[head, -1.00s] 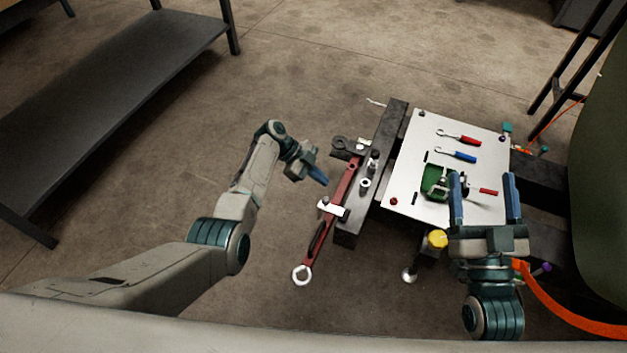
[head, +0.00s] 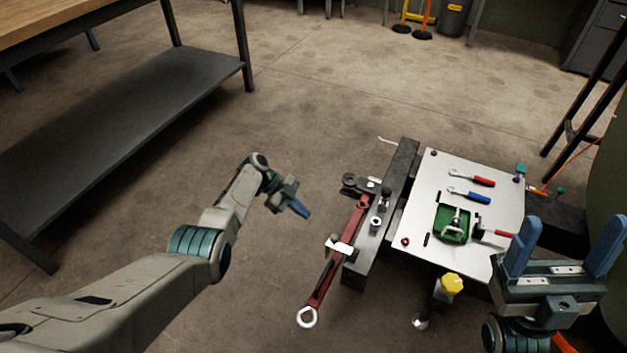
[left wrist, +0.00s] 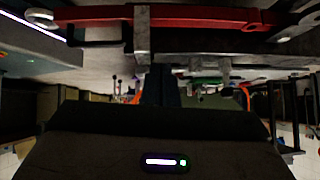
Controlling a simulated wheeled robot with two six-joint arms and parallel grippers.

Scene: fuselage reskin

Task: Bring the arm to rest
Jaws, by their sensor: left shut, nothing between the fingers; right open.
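My left gripper (head: 297,208) is shut and empty, held over the floor to the left of the dark rail in the head view. Its blue fingers are together, and a gap separates them from the red bar. In the left wrist view its dark fingers (left wrist: 162,84) point away below the red bar (left wrist: 200,14). My right gripper (head: 570,248) is open and empty at the lower right of the head view. Its two blue fingers point up and stand wide apart, in front of the white panel's right edge.
The white panel (head: 420,215) carries red and blue tools and a green pocket (head: 452,222). The red bar (head: 335,265) with a ring end lies along the dark rail (head: 398,180). A yellow knob (head: 452,284) sits below the panel. A shelved bench (head: 130,110) stands left; floor between is clear.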

